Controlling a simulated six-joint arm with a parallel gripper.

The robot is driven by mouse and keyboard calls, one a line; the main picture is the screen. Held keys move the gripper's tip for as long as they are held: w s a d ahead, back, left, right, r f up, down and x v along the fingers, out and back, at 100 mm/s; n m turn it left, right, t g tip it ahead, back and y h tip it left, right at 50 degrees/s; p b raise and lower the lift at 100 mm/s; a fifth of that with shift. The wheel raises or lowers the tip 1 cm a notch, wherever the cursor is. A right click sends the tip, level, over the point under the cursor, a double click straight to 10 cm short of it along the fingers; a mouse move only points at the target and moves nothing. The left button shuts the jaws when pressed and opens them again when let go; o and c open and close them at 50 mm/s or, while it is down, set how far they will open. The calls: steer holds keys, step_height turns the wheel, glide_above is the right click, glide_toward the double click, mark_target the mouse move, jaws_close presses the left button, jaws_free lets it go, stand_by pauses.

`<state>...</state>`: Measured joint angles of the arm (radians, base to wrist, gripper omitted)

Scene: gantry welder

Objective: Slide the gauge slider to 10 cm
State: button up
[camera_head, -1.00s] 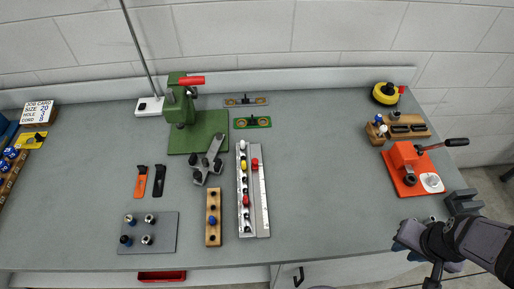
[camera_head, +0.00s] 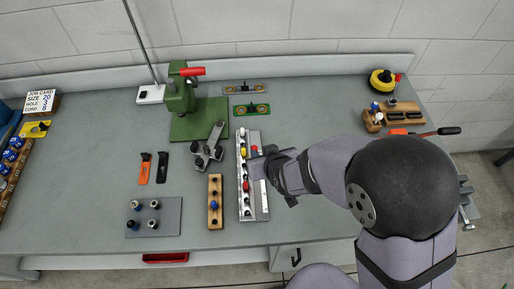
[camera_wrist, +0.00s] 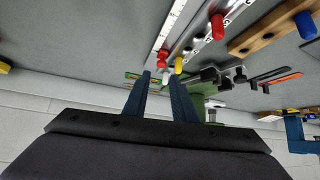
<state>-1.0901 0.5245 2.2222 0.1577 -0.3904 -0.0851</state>
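The gauge (camera_head: 262,200) is a long pale rail with a printed scale, standing next to a strip of coloured knobs (camera_head: 243,175). Its red slider (camera_head: 254,149) shows near the far end of the scale, just beyond my gripper. In the wrist view the scale (camera_wrist: 178,25) runs toward the red slider (camera_wrist: 163,54), which appears just past the fingertips. My gripper (camera_wrist: 160,77) is open, its two dark fingers apart with nothing held between them. In the head view my gripper (camera_head: 262,166) is over the rail and hides part of it. I cannot read the slider's value.
A wooden block with pegs (camera_head: 215,210) stands left of the rail. A green press (camera_head: 190,105) and a grey clamp-like part (camera_head: 208,148) stand behind left. A green plate (camera_head: 251,110) lies behind. The bench right of the rail is largely covered by my arm.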

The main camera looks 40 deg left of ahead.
mark_target(254, 147)
steer(key=shift+a, duration=0.2)
steer(key=shift+p+x, duration=1.15)
steer(key=shift+x, duration=2.4)
steer(key=shift+f, duration=0.1)
jaws_close()
